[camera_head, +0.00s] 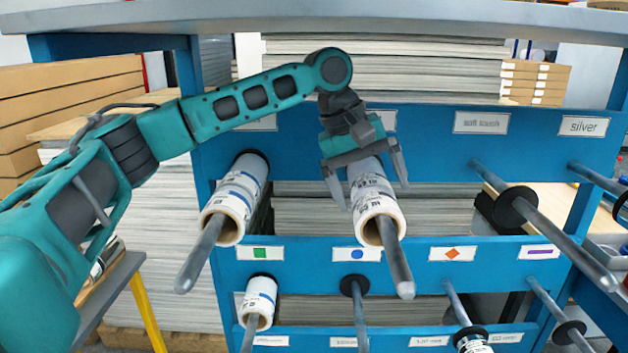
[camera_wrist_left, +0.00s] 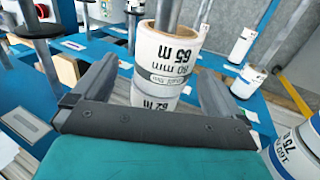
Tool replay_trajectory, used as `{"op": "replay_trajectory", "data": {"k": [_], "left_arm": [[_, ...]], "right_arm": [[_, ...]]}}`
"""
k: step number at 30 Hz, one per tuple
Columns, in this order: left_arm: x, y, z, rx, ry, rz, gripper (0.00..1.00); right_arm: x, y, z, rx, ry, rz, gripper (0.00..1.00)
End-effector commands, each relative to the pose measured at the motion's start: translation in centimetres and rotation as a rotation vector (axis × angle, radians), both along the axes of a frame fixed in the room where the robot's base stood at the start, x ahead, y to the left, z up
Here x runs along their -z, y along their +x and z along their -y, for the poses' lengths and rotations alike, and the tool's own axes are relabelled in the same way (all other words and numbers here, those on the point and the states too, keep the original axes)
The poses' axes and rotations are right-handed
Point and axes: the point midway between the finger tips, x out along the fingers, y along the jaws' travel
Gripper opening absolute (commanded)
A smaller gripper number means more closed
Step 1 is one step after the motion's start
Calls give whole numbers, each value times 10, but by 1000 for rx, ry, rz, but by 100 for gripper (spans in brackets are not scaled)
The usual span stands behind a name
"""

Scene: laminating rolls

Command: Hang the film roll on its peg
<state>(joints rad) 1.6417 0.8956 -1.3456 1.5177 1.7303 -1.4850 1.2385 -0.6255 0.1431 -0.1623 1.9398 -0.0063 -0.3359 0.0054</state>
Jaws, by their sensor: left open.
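The peg passes through the core and sticks out in front. My left gripper (camera_head: 373,198) is open, with one finger on each side of this roll; I cannot tell whether they touch it. In the left wrist view the roll (camera_wrist_left: 166,58), marked 65 m and 80 mm, stands between the open fingers (camera_wrist_left: 158,72). My right gripper is not in view.
Another white roll (camera_head: 236,200) hangs on the peg to the left. An empty peg with a black disc (camera_head: 514,206) juts out to the right. A smaller roll (camera_head: 259,297) and several pegs are below. A grey shelf (camera_head: 420,17) runs overhead.

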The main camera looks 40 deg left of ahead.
Motion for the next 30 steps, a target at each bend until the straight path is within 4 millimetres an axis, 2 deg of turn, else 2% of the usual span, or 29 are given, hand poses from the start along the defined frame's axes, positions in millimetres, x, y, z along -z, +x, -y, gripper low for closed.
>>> {"op": "replay_trajectory", "data": {"k": [2,9,15,21,30], "left_arm": [[-19,-3,-6,-2,-3,5,100],[-16,-38,-57,-5,-2,-1,100],[-17,-60,-89,-4,0,0,100],[-18,-70,-104,-1,-1,0,100],[-18,-72,-105,1,-1,0,100]], "right_arm": [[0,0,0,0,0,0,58],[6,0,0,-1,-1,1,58],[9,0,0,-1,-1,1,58],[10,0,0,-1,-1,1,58],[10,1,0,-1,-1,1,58]]}}
